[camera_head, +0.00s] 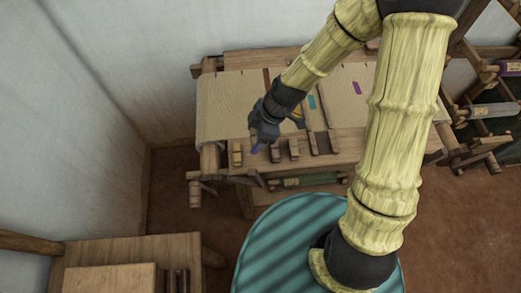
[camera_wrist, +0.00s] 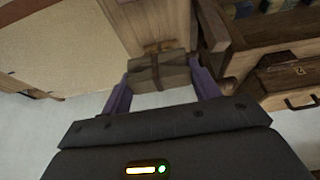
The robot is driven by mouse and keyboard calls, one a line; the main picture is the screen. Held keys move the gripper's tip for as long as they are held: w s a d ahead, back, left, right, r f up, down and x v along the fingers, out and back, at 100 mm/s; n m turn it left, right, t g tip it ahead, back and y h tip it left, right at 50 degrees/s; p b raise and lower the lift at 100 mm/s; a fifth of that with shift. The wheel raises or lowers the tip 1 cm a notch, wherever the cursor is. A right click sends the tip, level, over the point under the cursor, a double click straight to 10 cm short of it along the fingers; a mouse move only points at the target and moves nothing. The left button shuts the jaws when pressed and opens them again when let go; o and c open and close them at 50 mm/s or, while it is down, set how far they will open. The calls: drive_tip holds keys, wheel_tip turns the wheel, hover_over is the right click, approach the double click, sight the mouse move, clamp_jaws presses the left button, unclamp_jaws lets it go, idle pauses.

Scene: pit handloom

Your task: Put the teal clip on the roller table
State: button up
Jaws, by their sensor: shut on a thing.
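My gripper (camera_head: 257,147) is at the left part of the loom's front board, its purple fingers pointing down. In the wrist view the fingers (camera_wrist: 162,85) are closed on a grey-brown block (camera_wrist: 158,74) with a darker band across it. No teal shows on this block. In the head view the held block is hidden or too small to make out. A small teal patch (camera_head: 312,102) lies on the cloth of the loom; I cannot tell whether it is a clip or part of the weave. I cannot tell for sure which surface is the roller table.
Small wooden blocks (camera_head: 293,149) stand along the loom's front board (camera_head: 345,142). A purple patch (camera_head: 356,87) marks the cloth. A wooden table (camera_head: 135,249) with dark bars stands at lower left. A rack with spools (camera_head: 490,110) is at right. Bare floor (camera_head: 175,200) lies between loom and table.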

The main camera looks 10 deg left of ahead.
hover_over(251, 156)
drive_tip(key=d, duration=0.2)
drive_tip(key=shift+w+a+f, duration=0.1)
drive_tip(key=shift+a+f, duration=0.05)
drive_tip(key=shift+f, duration=1)
drive_tip(key=shift+w+a+f, duration=0.1)
drive_tip(key=shift+f, duration=1.05)
drive_tip(key=shift+f+p, duration=0.3)
drive_tip(key=shift+f, duration=1.8)
drive_tip(key=shift+f, duration=0.15)
drive_tip(key=o, duration=1)
drive_tip(key=shift+c, duration=0.2)
